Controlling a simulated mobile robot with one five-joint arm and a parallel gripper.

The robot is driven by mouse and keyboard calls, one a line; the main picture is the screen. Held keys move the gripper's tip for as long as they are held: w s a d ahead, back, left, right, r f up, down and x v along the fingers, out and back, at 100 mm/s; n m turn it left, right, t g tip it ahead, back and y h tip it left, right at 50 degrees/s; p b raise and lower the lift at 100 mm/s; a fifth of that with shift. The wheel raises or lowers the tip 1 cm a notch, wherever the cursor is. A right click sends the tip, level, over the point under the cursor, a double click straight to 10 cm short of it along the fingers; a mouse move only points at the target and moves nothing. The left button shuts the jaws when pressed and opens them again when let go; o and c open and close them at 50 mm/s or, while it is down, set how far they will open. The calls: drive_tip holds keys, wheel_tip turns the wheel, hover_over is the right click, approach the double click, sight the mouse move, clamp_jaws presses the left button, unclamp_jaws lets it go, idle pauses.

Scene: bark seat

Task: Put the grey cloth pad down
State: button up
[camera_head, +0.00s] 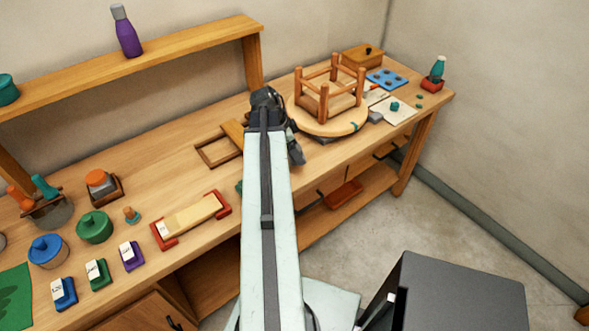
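My arm reaches up the middle of the view over the bench. My gripper (295,150) is the dark part at its far end, beside the front left of the round wooden seat (318,128). The arm covers much of it, so I cannot see whether its fingers are open or shut, or whether they hold anything. A small grey thing (375,117) lies at the right edge of the seat; it may be the grey cloth pad, but it is too small to be sure. The seat lies on the bench with its legs (323,103) pointing up, joined by rails.
The wooden bench (160,150) has a raised shelf with a purple bottle (126,32). A wooden frame (217,150) lies left of my arm. Pots and coloured blocks crowd the left.

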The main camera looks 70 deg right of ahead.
wheel_tip(320, 180, down, 6)
drive_tip(key=b, duration=0.4)
drive_tip(key=shift+r, duration=0.45)
drive_tip(key=shift+f, duration=0.2)
drive_tip(key=o, duration=1.2)
drive_tip(key=shift+r, duration=0.1)
drive_tip(key=shift+a+r+p, duration=0.1)
drive_tip(key=shift+r+p, duration=0.45)
drive_tip(key=shift+p, duration=0.05)
drive_tip(key=p+v, duration=1)
drive_tip(key=v, duration=0.1)
drive_tip(key=shift+w+r, duration=0.1)
